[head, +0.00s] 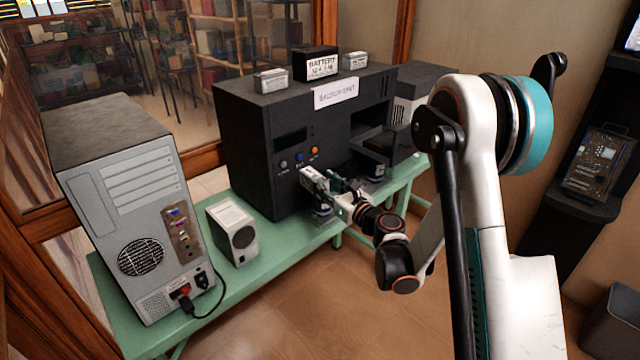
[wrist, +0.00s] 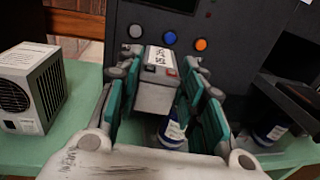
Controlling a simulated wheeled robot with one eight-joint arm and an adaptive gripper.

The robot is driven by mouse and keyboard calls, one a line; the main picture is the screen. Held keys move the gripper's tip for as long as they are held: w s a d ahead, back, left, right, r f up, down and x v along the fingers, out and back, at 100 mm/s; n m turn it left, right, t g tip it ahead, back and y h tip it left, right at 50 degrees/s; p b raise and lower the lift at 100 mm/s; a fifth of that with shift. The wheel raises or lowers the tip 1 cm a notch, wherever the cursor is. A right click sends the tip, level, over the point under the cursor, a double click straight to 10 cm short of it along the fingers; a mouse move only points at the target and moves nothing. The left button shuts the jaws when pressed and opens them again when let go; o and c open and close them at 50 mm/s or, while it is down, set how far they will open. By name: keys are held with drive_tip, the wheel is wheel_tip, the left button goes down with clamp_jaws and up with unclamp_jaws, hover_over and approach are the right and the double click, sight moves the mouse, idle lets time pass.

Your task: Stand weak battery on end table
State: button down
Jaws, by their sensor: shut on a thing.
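My gripper (head: 326,186) is low in front of the big black machine, at the front edge of the green table. In the wrist view its teal-padded fingers (wrist: 160,78) are shut on a small grey battery (wrist: 157,95) with a white label on top. Three other batteries stand on the black machine: a small grey one (head: 271,81), a larger black one with a white label (head: 316,66) and a small one (head: 354,61). I cannot read which is marked weak.
The green table (head: 270,262) carries the black machine (head: 245,140), a grey computer case (head: 130,215) and a small white box with a round grille (head: 232,232). Blue-labelled jars stand below the gripper (wrist: 172,134) and to its right (wrist: 268,134). Open floor lies in front.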

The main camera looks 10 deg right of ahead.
drive_tip(key=s+a+f+n+g+y+b, duration=0.1)
drive_tip(key=s+a+f+n+g+y, duration=0.15)
drive_tip(key=f, duration=0.45)
drive_tip(key=s+a+f+n+g+y+b, duration=0.1)
drive_tip(key=s+f+n+g+y, duration=0.25)
drive_tip(key=f, duration=0.25)
drive_tip(key=shift+y, duration=0.4)
drive_tip(key=b+x, duration=0.1)
drive_tip(key=x, duration=0.4)
drive_tip(key=b+x, duration=0.1)
drive_tip(key=x, duration=0.5)
drive_tip(key=b+x, duration=0.1)
drive_tip(key=x, duration=0.5)
drive_tip(key=shift+w+f+b, duration=0.3)
drive_tip(key=shift+b, duration=0.05)
drive_tip(key=f+b, duration=0.2)
drive_tip(key=f, duration=0.1)
drive_tip(key=shift+w+a+f, duration=0.25)
drive_tip(key=shift+f, duration=0.05)
drive_tip(key=shift+r, duration=0.1)
drive_tip(key=c, duration=1.4)
unclamp_jaws()
drive_tip(key=shift+o, duration=0.3)
